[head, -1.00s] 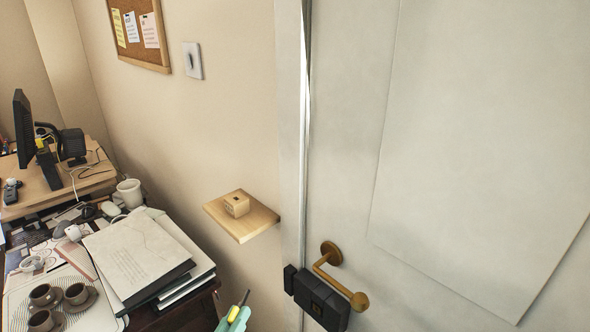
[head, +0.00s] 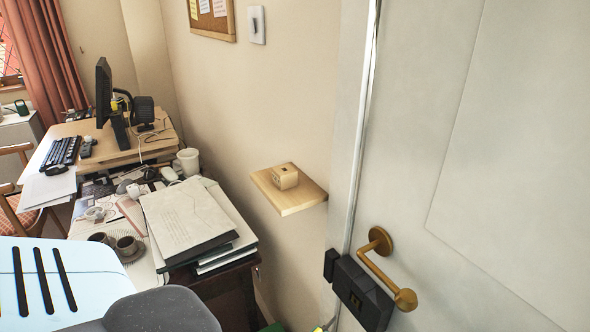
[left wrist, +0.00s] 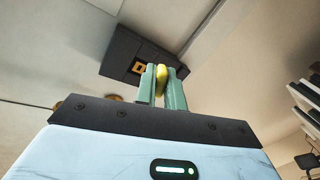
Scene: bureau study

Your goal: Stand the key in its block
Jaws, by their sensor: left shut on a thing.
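The small wooden block (head: 285,176) sits on a wooden wall shelf (head: 303,199) left of the door, with a dark opening in its face. In the left wrist view, my left gripper (left wrist: 162,84) has its green fingers shut on a yellow thing, which looks like the key (left wrist: 161,72). Most of the key is hidden between the fingers. In the head view only a bit of yellow-green shows at the bottom edge, below the door lock, well below and apart from the block. My right gripper is not in view.
A dark lock box (head: 362,293) and a brass handle (head: 386,268) stick out from the white door (head: 440,130). Left of the shelf is a desk with stacked papers (head: 187,220), cups (head: 127,246) and a monitor (head: 104,92). The air around the shelf is clear.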

